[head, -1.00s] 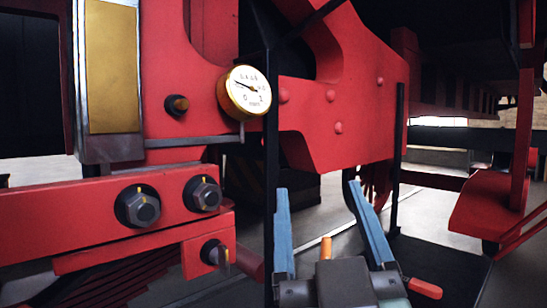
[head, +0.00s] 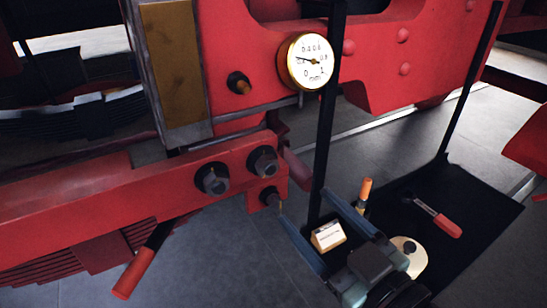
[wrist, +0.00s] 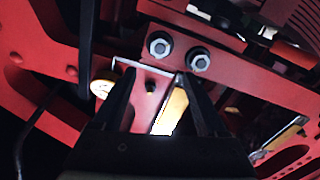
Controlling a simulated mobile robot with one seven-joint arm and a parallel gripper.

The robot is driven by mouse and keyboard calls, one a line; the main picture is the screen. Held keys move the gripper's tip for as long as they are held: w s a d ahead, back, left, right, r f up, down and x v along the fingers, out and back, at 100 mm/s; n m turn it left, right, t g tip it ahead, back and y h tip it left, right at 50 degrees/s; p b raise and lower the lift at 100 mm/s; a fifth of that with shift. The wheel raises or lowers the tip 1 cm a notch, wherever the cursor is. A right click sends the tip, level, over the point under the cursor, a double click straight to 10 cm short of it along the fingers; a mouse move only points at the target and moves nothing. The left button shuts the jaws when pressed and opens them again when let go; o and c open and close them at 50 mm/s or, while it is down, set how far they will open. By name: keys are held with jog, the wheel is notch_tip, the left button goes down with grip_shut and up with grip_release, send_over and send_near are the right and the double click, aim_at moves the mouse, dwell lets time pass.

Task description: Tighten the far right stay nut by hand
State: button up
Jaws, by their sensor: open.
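Two large grey hex nuts sit side by side on the red bar (head: 120,190), a left one (head: 213,178) and a right one (head: 262,161). A smaller bolt (head: 269,197) sits below the right nut. In the wrist view the picture is turned over, so the right nut (wrist: 159,47) shows left of the other nut (wrist: 200,61). My gripper (head: 306,204) is open and empty, its blue fingers pointing up toward the bar, below and right of the right nut and apart from it. Its dark fingers (wrist: 158,73) also show in the wrist view.
A black mat (head: 480,190) holds a red-handled tool (head: 436,217), a small labelled block (head: 327,236) and a cream disc (head: 412,262).

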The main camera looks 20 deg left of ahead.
aim_at(270, 168)
jog(key=p+x, duration=0.3)
jog(key=x, duration=0.7)
jog(key=shift+r, duration=0.1)
jog(key=shift+w+a, duration=0.4)
grip_shut()
